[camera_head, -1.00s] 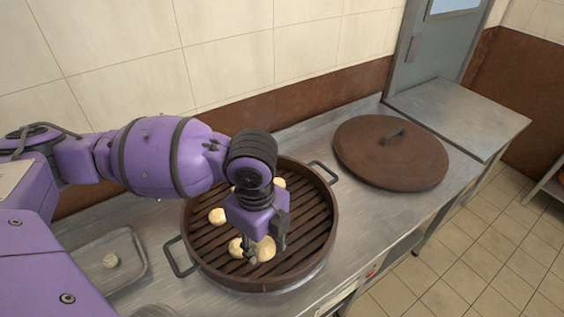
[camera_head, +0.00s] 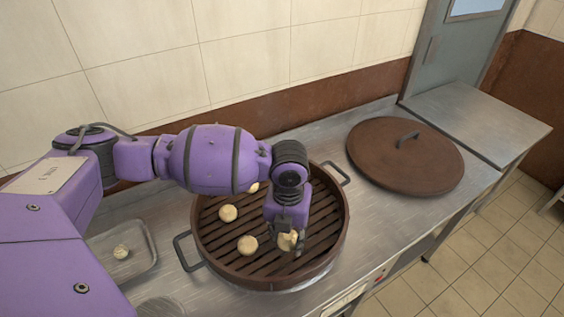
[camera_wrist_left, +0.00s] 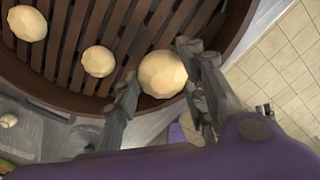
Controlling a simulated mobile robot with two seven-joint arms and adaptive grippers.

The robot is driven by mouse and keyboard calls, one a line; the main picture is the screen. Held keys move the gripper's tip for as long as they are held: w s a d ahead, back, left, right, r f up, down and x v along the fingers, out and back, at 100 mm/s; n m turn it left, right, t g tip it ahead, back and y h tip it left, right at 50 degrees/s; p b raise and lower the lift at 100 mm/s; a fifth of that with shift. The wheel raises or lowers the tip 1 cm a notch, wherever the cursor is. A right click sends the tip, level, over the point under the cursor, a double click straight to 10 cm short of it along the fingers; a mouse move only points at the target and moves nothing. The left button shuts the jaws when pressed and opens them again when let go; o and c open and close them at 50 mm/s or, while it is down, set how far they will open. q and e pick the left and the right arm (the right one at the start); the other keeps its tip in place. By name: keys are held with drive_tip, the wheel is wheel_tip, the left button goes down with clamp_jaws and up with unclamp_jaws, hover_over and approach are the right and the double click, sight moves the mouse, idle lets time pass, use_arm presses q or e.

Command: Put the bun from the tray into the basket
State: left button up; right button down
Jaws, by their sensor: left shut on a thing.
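My left gripper (camera_head: 288,246) is shut on a pale round bun (camera_head: 289,240) inside the round brown slatted basket (camera_head: 340,238), towards its front right. In the left wrist view the held bun (camera_wrist_left: 162,74) shows between the two fingertips, near the basket's rim. I cannot tell whether it touches the slats. Another bun (camera_head: 121,252) lies in the shallow metal tray (camera_head: 150,266) at the left, partly bordered by my arm. My right gripper is not in view.
Other buns lie on the slats, one left of the gripper (camera_head: 248,246) and one farther back (camera_head: 228,213). My arm hides the back of the basket. A brown lid (camera_head: 400,165) lies on the counter at the right. The counter's front edge is close to the basket.

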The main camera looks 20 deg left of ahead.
sight(294, 233)
use_arm(q)
drive_tip(key=w+f, duration=0.4)
drive_tip(key=f, duration=0.1)
drive_tip(key=shift+d, duration=0.15)
drive_tip(key=shift+w+f+b, duration=0.15)
drive_tip(key=shift+f, duration=0.7)
drive_tip(key=shift+w+f+b, duration=0.1)
drive_tip(key=shift+f+b, duration=0.05)
drive_tip(key=shift+f, duration=0.7)
drive_tip(key=shift+f, duration=0.1)
drive_tip(key=shift+f, duration=0.15)
drive_tip(key=o, duration=1.1)
wheel_tip(294, 233, up, 13)
drive_tip(key=shift+f, duration=0.2)
drive_tip(key=shift+s+f, duration=0.1)
drive_tip(key=shift+f, duration=0.05)
